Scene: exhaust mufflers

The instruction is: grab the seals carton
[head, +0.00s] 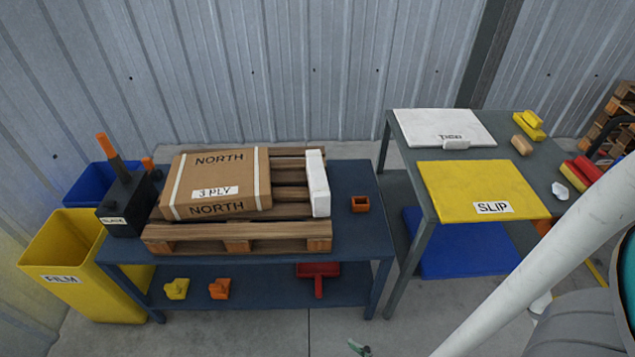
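No carton with a readable "seals" label shows in the head view. A brown cardboard carton (222,172) marked NORTH and 3 PLY lies flat on the wooden pallet (236,234) on the blue table. A narrow white block or carton (317,184) stands at the pallet's right end, its label not visible. A black box (126,204) with an orange-handled tool stands left of the pallet; its small label is too small to read surely. My gripper is not in view; a pale link of my arm crosses the lower right.
The grey table (400,139) at right bears a yellow SLIP board (470,186). A yellow FILM bin (60,255) stands at left. Floor shows between the tables.

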